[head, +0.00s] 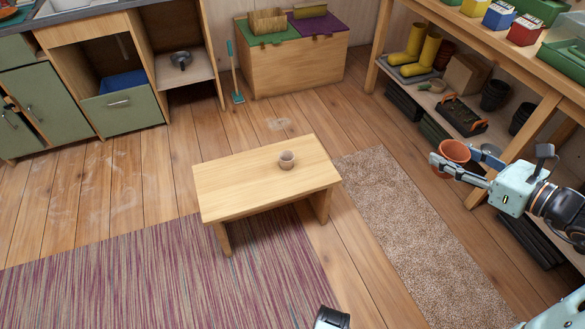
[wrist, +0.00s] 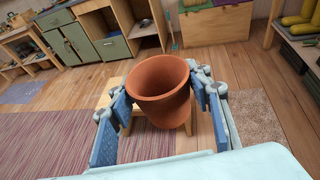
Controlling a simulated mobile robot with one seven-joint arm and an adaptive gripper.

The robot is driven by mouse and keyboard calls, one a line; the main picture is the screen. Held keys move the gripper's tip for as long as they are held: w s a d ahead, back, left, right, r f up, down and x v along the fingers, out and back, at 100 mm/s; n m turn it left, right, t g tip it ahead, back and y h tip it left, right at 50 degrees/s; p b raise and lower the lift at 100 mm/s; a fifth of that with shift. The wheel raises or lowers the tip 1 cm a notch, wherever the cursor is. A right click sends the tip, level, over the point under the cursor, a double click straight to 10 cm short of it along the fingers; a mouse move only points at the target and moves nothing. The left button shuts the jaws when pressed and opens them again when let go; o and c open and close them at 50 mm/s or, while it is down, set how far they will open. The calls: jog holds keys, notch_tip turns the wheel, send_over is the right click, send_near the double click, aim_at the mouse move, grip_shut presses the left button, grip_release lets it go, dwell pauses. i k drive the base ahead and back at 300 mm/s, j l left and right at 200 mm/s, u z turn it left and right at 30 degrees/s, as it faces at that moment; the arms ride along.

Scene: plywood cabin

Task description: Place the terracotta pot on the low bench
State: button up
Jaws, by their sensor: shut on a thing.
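The terracotta pot (head: 454,153) is held upright by my gripper (head: 465,160), at the right in the head view, in front of the shelf unit. In the wrist view the pot (wrist: 160,90) sits between the two blue-padded fingers of my gripper (wrist: 163,105), its open rim facing up. The low bench (head: 240,181) stands in the middle of the floor, left of my gripper and apart from it. In the wrist view the bench (wrist: 200,135) is mostly hidden behind the pot.
A striped rug (head: 160,275) and a beige rug (head: 415,225) lie on the floor. The shelf unit (head: 545,93) is close to my arm.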

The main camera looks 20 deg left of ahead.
aim_at(241, 179)
jog(key=i+j+u, duration=0.15)
jog(key=j, duration=0.15)
jog(key=i+j+u, duration=0.2)
jog(key=i+j, duration=0.2)
jog(key=j, duration=0.15)
jog(key=i+j, duration=0.2)
jog(key=j, duration=0.15)
